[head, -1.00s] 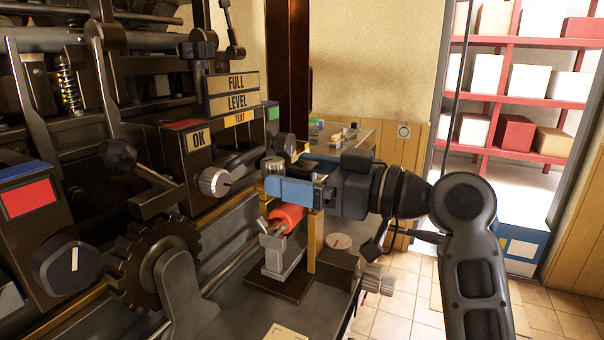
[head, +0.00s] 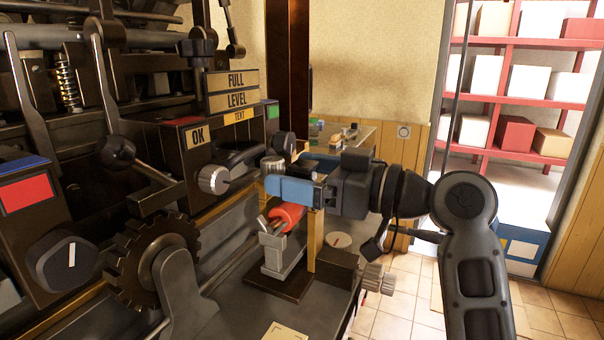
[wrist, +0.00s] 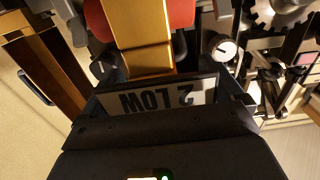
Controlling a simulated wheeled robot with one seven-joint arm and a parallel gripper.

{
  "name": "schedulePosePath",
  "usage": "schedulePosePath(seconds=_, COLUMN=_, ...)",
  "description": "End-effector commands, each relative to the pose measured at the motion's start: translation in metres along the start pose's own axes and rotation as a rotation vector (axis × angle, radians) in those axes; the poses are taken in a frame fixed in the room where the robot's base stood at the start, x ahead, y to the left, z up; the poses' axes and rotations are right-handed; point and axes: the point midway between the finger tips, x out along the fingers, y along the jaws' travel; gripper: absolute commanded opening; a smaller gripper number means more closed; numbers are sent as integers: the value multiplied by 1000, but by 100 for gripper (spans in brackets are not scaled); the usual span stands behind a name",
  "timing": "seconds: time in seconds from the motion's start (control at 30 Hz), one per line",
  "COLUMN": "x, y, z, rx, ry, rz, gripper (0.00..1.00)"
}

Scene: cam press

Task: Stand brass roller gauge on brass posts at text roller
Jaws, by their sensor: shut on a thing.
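My gripper (head: 290,189) has blue fingers pointing left and is shut on the brass roller gauge, just above the red text roller (head: 291,216). In the wrist view the gauge shows as a brass block (wrist: 143,35) with a plate lettered "2 LOW" (wrist: 168,97), upside down, between the jaws. The red roller (wrist: 185,12) shows behind the brass. In the head view an upright brass strip (head: 314,243) stands right of the roller, below the fingers; I cannot tell whether it is gauge or post. The fingers hide the gauge's top, and any contact with posts is not visible.
The roller's grey stand (head: 275,255) sits on a dark base plate. The press panel with the "FULL LEVEL TEXT" signs (head: 236,95) and a silver knob (head: 213,180) rises close on the left. A toothed wheel (head: 155,255) is front left.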

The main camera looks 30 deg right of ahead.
Motion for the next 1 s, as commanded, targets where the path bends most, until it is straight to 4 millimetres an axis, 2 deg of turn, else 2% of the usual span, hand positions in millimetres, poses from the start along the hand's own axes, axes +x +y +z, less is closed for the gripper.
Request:
schedulePosePath(seconds=0.27, x=0, y=0, z=-1, rx=-1, ry=2, rz=0, gripper=47)
schedulePosePath(seconds=0.3, x=0, y=0, z=-1, rx=-1, ry=2, rz=0, gripper=95)
schedulePosePath(seconds=0.33, x=0, y=0, z=-1, rx=-1, ry=2, rz=0, gripper=98)
schedulePosePath(seconds=0.67, x=-4, y=0, z=1, rx=0, ry=0, rz=1, gripper=100)
schedulePosePath(seconds=1.0, x=-56, y=0, z=1, rx=-1, ry=1, rz=3, gripper=100)
